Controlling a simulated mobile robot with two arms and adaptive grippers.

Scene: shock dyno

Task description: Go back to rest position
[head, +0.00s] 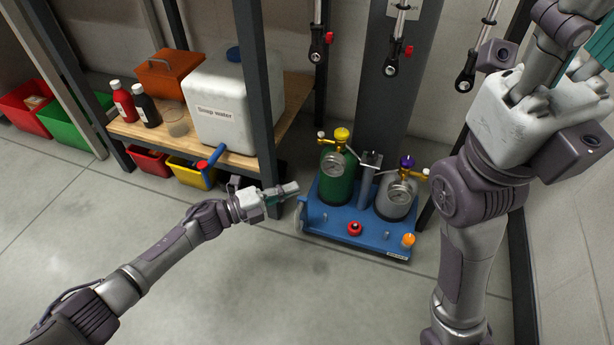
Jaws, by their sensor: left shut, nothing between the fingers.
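My left gripper (283,192) is at the end of my left arm, which reaches in from the lower left. Its fingers are together and hold nothing. It points right, just left of the blue cart (340,228) in the picture; I cannot tell whether it touches anything. My right arm stands raised along the right side. Its gripper (597,58) is at the upper right, partly cut off by the picture edge, so I cannot tell whether it is open or shut.
The cart carries a green cylinder (337,180) and a grey cylinder (394,200) with gauges. Left of it, a wooden shelf (150,135) holds a white water container (225,100), bottles and an orange box (168,75). Several rods hang at the back. The floor (100,230) at left is clear.

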